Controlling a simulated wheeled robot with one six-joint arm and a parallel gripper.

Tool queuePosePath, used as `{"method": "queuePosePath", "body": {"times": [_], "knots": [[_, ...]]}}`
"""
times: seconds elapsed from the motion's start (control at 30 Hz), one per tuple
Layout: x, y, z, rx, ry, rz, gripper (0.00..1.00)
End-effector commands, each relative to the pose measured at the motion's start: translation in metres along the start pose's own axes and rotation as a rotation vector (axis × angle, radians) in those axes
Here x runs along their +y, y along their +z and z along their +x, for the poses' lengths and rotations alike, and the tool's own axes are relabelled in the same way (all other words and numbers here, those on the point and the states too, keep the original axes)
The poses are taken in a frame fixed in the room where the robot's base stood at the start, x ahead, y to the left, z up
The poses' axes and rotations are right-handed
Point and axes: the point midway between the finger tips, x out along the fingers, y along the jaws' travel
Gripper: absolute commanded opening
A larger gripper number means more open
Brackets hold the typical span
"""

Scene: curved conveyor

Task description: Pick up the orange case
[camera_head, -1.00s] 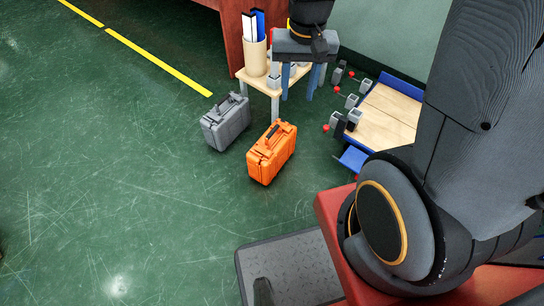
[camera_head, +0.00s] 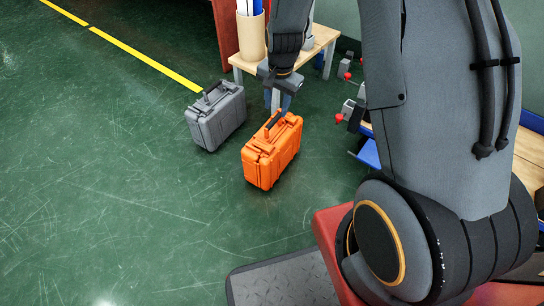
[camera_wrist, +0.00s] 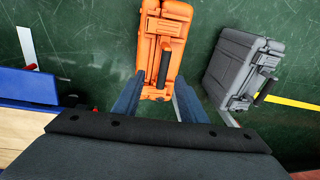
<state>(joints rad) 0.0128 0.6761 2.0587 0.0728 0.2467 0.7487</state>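The orange case (camera_head: 270,155) stands upright on the green floor, its dark handle on top. In the wrist view the orange case (camera_wrist: 160,45) lies straight ahead, with its black handle between and just beyond my fingertips. My gripper (camera_head: 279,98) is above and behind the case in the head view, pointing down. In the wrist view my gripper (camera_wrist: 158,100) has its two blue-grey fingers spread apart with nothing held between them. I cannot tell whether a finger touches the case.
A grey case (camera_head: 216,116) stands close to the left of the orange one; it also shows in the wrist view (camera_wrist: 240,68). A small wooden table (camera_head: 318,42) with a beige holder (camera_head: 251,37) is behind. The floor to the left and front is clear.

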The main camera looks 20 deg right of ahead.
Motion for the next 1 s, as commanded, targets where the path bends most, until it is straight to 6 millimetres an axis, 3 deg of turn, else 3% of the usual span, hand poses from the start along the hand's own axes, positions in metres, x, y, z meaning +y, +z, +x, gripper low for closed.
{"method": "queuePosePath", "body": {"times": [0.03,0.1,0.67,1.0], "knots": [[-0.003,-0.003,0.017,0.002,-0.002,0.016,0.38],[-0.005,-0.006,0.027,0.004,-0.004,0.032,0.38],[-0.008,-0.009,0.072,0.007,-0.006,0.048,0.38],[-0.009,-0.011,0.112,0.006,-0.006,0.047,0.38]]}}
